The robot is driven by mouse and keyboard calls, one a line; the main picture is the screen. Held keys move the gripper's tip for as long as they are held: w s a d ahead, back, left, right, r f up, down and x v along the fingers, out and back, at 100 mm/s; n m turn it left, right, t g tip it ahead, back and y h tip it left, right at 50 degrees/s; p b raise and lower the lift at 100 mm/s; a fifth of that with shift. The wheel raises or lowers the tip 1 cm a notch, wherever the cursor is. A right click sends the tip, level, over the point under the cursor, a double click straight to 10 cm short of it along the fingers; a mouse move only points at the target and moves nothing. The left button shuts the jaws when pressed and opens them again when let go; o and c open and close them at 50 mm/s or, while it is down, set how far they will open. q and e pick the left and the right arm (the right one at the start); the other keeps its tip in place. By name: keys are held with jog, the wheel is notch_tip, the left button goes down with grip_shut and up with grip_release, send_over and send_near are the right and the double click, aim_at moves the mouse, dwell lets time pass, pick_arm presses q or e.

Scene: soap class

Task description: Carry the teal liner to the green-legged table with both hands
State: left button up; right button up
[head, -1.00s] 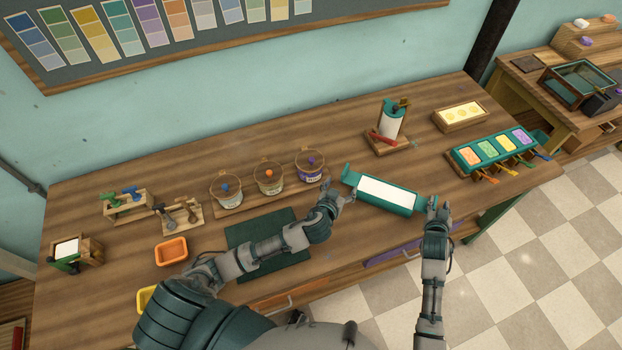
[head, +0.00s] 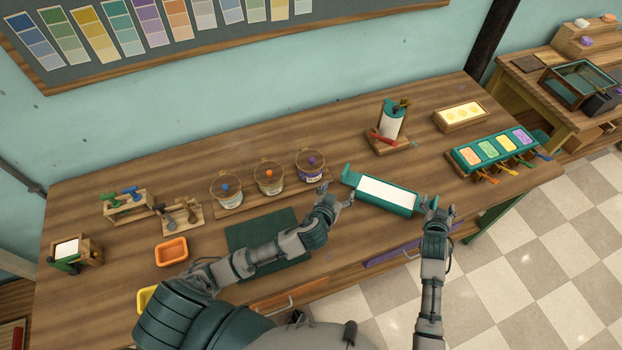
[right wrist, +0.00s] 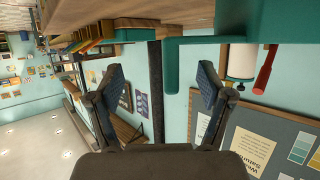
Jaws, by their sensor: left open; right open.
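The teal liner (head: 411,208), a long teal tray with a white inside, lies on the wooden workbench (head: 330,240) near its front edge. It has a raised tab at each end. My left gripper (head: 344,192) is open beside its left end, close to the tab. My right gripper (head: 438,209) is open at its right end. In the right wrist view the liner (right wrist: 205,42) is above, and its teal tab (right wrist: 171,75) stands between the two open fingers, with gaps on both sides. A green leg (head: 492,222) shows under the workbench's right end.
A teal rack of coloured soaps (head: 495,150), a stand with a white roll (head: 391,123) and a yellow mould (head: 460,115) are behind and right. Lidded tubs (head: 268,178) and a dark green mat (head: 262,228) are left. Another table (head: 530,88) stands far right; checkered floor lies between.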

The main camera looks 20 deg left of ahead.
jog(key=shift+s+a+r, duration=0.1)
jog(key=shift+s+a, duration=0.1)
jog(key=shift+s, duration=0.15)
pick_arm(q)
jog(key=r+p, duration=0.3)
jog(key=shift+a+r+p, duration=0.15)
jog(key=shift+a+p, duration=0.1)
jog(key=shift+p, duration=0.1)
pick_arm(e)
jog(key=s+d+r, duration=0.1)
jog(key=s+r, duration=0.7)
jog(key=s, duration=0.2)
jog(key=shift+s, duration=0.15)
pick_arm(q)
jog(key=shift+a, duration=0.4)
pick_arm(e)
jog(key=shift+a+r, duration=0.1)
jog(key=shift+a, duration=0.3)
